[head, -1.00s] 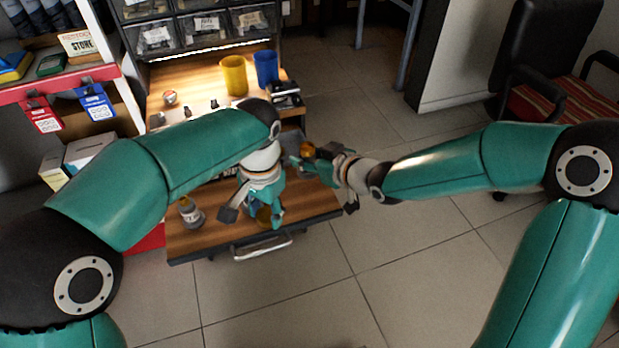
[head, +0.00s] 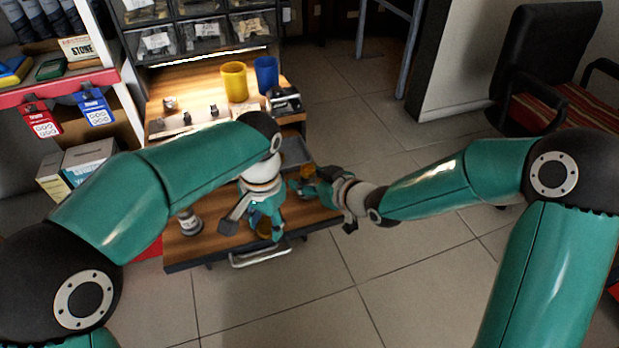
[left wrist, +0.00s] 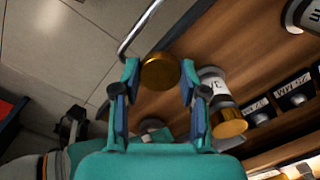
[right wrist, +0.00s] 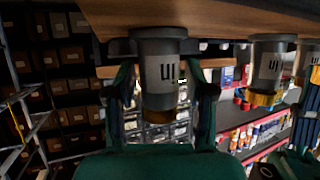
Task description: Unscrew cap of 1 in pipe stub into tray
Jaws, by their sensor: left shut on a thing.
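My left gripper (head: 263,222) is over the front of the bench, near the drawer handle. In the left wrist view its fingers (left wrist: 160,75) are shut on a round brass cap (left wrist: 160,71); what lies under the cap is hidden. A grey stub with a brass cap (left wrist: 229,123) stands close beside it. My right gripper (head: 308,185) is at the bench's right end. In the right wrist view its fingers (right wrist: 165,72) stand apart, either side of a grey marked stub (right wrist: 160,72) with a brass end. Another brass-capped stub (right wrist: 270,66) stands behind. The dark tray (head: 296,152) lies behind the right gripper.
A yellow cup (head: 234,82) and a blue cup (head: 266,72) stand at the bench's back. A grey-white container (head: 188,222) stands front left. A metal handle (head: 260,257) sticks out in front.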

